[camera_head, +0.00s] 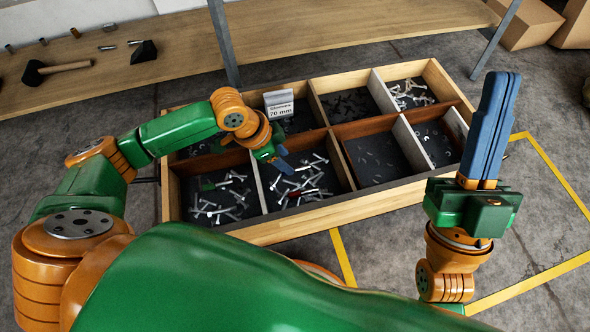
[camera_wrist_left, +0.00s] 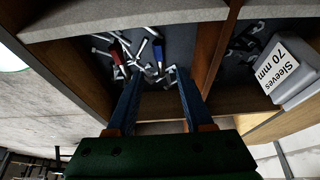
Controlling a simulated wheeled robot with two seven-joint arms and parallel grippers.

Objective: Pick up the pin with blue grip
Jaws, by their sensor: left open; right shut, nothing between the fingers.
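The pin with the blue grip (camera_wrist_left: 158,52) lies among loose silver pins in a bin compartment, just beyond my left fingertips in the left wrist view. A red-grip pin (camera_wrist_left: 117,71) lies to its left; its red handle also shows in the head view (camera_head: 297,196). I cannot make out the blue grip in the head view. My left gripper (camera_head: 284,166) is open over the front middle compartment, and its two blue fingers (camera_wrist_left: 157,78) stand apart with nothing held between them. My right gripper (camera_head: 502,78) is shut and empty, pointing up at the right, outside the bin.
The wooden bin (camera_head: 375,207) has several compartments with raised dividers around the left gripper. A "Sleeves 70 mm" label block (camera_head: 280,104) stands at a back compartment. A wooden bench (camera_head: 180,60) with a hammer (camera_head: 55,68) is behind.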

